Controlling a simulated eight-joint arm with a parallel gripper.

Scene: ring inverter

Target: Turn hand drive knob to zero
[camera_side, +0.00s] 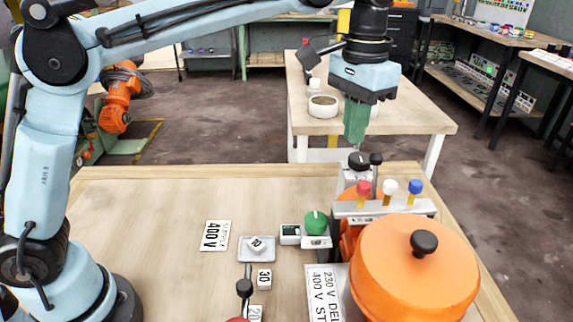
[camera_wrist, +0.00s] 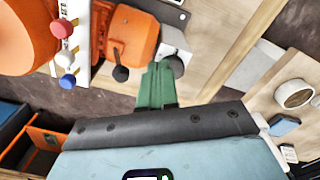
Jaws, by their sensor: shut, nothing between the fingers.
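My gripper (camera_side: 355,142) has green fingers, shut and empty, pointing down just above a black round knob (camera_side: 358,160) on a small grey box at the back of the orange machine. In the wrist view the fingers (camera_wrist: 158,68) appear beside this knob (camera_wrist: 177,65); whether they touch it I cannot tell. Its marking is unreadable. A black ball-ended lever (camera_side: 376,159) stands close to its right; it also shows in the wrist view (camera_wrist: 120,73). A green knob (camera_side: 316,222) sits beside a small display (camera_side: 290,234) further forward. No label shows which is the hand drive knob.
Red, white and blue terminals (camera_side: 389,190) stand on a grey bar in front of my gripper. A large orange drum (camera_side: 415,270) with a black top knob fills the front right.

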